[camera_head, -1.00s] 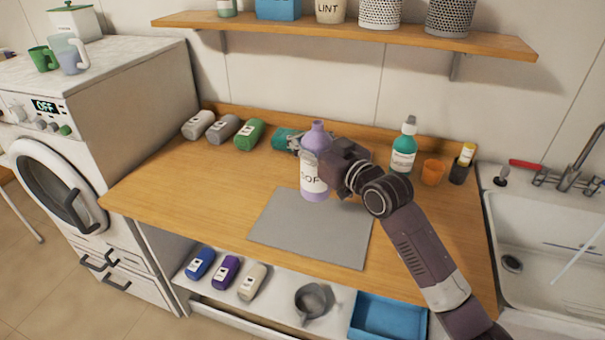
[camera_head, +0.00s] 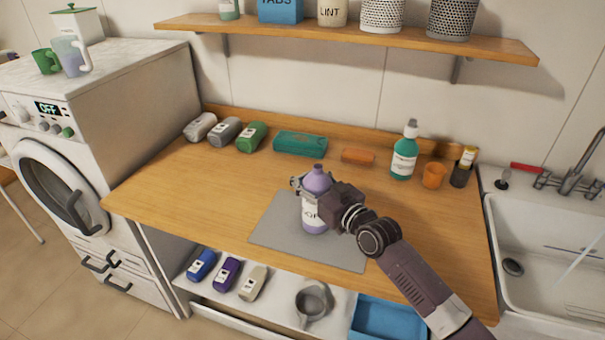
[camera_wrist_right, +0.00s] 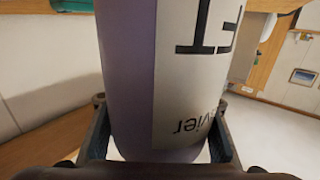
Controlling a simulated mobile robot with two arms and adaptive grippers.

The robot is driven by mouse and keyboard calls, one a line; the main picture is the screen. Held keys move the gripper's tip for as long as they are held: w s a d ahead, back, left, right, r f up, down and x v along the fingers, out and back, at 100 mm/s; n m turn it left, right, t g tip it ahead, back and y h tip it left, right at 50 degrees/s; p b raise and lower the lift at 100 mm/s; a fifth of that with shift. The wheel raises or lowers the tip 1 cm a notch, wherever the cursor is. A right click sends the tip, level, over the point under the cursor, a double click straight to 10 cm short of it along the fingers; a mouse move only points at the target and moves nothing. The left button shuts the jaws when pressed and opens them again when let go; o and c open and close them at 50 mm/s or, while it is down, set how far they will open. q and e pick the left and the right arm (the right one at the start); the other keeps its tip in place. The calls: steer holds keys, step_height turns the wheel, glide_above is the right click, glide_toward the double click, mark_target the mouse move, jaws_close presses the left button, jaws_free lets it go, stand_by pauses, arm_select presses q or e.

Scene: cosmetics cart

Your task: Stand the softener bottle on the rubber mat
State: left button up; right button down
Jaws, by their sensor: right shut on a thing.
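The softener bottle (camera_head: 315,214) is lavender with a white label and a purple cap. It is upright, over the middle of the grey rubber mat (camera_head: 275,232) in the head view. I cannot tell whether its base touches the mat. My right gripper (camera_head: 311,188) is shut on the bottle's upper part, coming from the right. In the right wrist view the bottle (camera_wrist_right: 130,75) fills the middle, between the two fingers (camera_wrist_right: 157,135). The bottle's right side is partly hidden by the gripper. My left gripper does not show.
Behind the mat are a teal box (camera_head: 300,144) and an orange-brown block (camera_head: 357,156). The counter (camera_head: 190,185) left of the mat is clear.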

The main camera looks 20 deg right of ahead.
steer(key=c, duration=2)
jaws_free()
steer(key=shift+f, duration=0.15)
steer(key=o, duration=1)
steer(key=shift+s, duration=0.3)
steer(key=b, duration=0.2)
glide_toward(317, 182)
steer(key=shift+w+a+f, duration=0.15)
steer(key=shift+w+f, duration=0.3)
steer(key=shift+w, duration=0.4)
steer(key=shift+w+a+f, duration=0.15)
steer(key=shift+w+f, duration=0.3)
steer(key=shift+w, duration=0.4)
steer(key=shift+w+a+f, duration=0.15)
steer(key=shift+w+f, duration=0.3)
steer(key=shift+w, duration=0.45)
